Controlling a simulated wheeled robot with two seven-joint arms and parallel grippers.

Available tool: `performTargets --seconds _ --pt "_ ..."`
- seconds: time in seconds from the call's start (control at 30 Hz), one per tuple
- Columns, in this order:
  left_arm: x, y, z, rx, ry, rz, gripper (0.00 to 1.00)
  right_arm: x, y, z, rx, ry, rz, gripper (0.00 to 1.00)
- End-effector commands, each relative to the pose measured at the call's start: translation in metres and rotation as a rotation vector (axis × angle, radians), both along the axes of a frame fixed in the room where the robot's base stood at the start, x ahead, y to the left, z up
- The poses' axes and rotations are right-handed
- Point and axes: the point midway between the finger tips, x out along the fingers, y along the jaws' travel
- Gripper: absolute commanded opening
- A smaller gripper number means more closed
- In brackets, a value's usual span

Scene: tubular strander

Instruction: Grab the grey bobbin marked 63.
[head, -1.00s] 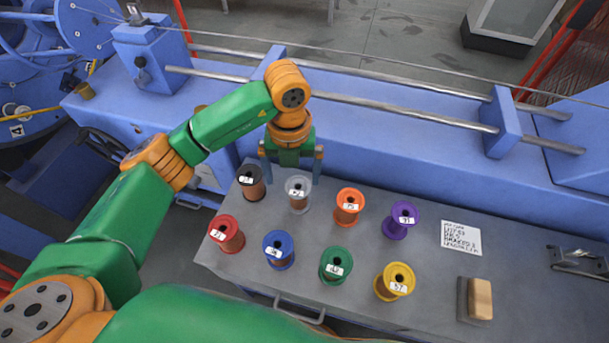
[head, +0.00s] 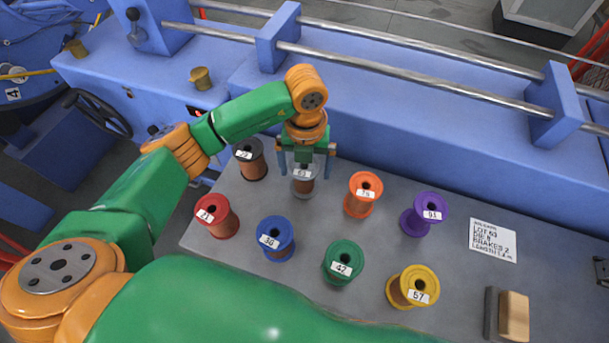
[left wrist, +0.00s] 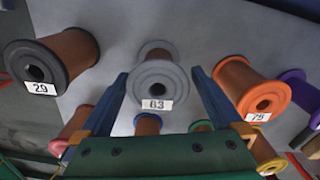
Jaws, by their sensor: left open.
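The grey bobbin (head: 303,184) stands upright on the grey table in the back row, between the black and orange bobbins. In the left wrist view its label on the grey bobbin (left wrist: 157,84) reads 63. My left gripper (head: 305,172) is open above it and points down, with one blue finger on each side. In the left wrist view the fingers of the left gripper (left wrist: 157,92) flank the bobbin, with gaps on both sides. My right gripper is not in view.
Close by stand the black bobbin 29 (head: 252,163) and the orange bobbin 75 (head: 361,203). Red (head: 224,224), blue (head: 279,250), green (head: 343,270), yellow (head: 398,291) and purple (head: 415,220) bobbins stand around. A paper card (head: 493,239) and a wooden-topped block (head: 513,316) lie right.

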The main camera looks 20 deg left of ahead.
Motion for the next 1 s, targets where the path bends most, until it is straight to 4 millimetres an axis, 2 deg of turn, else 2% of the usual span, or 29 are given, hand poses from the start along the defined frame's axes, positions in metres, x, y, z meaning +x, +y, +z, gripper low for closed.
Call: performTargets --seconds 0.1,0.2,0.43,0.77,0.8,1.0 --pt "-0.002 0.002 -0.023 0.001 0.005 0.002 1.0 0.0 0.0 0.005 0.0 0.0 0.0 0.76" --pt "-0.001 0.002 -0.036 0.0 0.003 0.001 1.0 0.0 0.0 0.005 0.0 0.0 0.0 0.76" --pt "-0.001 0.002 -0.039 0.0 0.0 -0.001 1.0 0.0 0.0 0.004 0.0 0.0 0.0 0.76" --pt "-0.001 0.002 -0.039 0.0 0.0 0.0 0.11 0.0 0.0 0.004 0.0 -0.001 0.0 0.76" --pt "-0.001 0.002 -0.038 0.0 0.0 0.0 0.08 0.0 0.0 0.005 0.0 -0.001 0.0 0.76" --pt "0.0 0.002 -0.036 -0.001 -0.001 0.0 0.08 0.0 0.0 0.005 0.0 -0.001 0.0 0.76"
